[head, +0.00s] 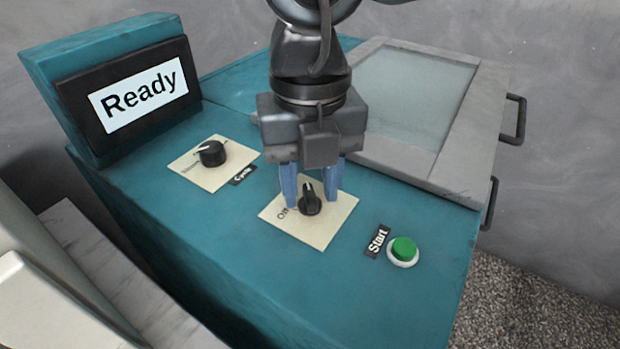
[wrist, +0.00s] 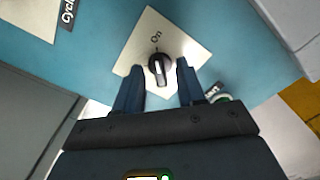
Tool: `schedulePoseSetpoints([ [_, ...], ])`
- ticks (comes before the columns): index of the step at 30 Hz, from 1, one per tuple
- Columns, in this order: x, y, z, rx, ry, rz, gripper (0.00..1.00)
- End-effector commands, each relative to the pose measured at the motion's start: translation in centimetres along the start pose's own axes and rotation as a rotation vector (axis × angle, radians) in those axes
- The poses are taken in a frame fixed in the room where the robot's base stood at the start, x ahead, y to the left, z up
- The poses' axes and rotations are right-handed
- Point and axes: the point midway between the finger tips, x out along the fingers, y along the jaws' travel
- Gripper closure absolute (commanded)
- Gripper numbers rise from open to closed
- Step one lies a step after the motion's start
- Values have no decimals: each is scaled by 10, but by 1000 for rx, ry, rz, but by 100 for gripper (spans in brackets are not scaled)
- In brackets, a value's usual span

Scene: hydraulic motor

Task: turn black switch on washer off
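The black switch (head: 310,203) is a round knob with a raised pointer on a cream plate (head: 334,222) on top of the teal washer (head: 240,268). An "Off" label shows left of the knob in the head view. In the wrist view the knob (wrist: 159,70) sits between the fingertips, and an "On" label shows above it. My gripper (head: 311,200) points down over the plate. It is open, with one blue finger on each side of the knob. In the wrist view my gripper (wrist: 158,72) shows gaps between both fingers and the knob.
A second black knob (head: 212,153) labelled "Cycle" sits to the left. A green Start button (head: 404,249) is to the right. The "Ready" screen (head: 137,96) stands at the back left. A grey-framed glass lid (head: 410,95) with handles lies behind my gripper.

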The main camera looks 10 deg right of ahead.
Motion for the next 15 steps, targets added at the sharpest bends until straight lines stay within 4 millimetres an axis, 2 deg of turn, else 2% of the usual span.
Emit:
schedulePoseSetpoints([
  [8, 2, 0, 0, 0, 0, 0, 61],
  [15, 2, 0, 0, 0, 0, 0, 84],
])
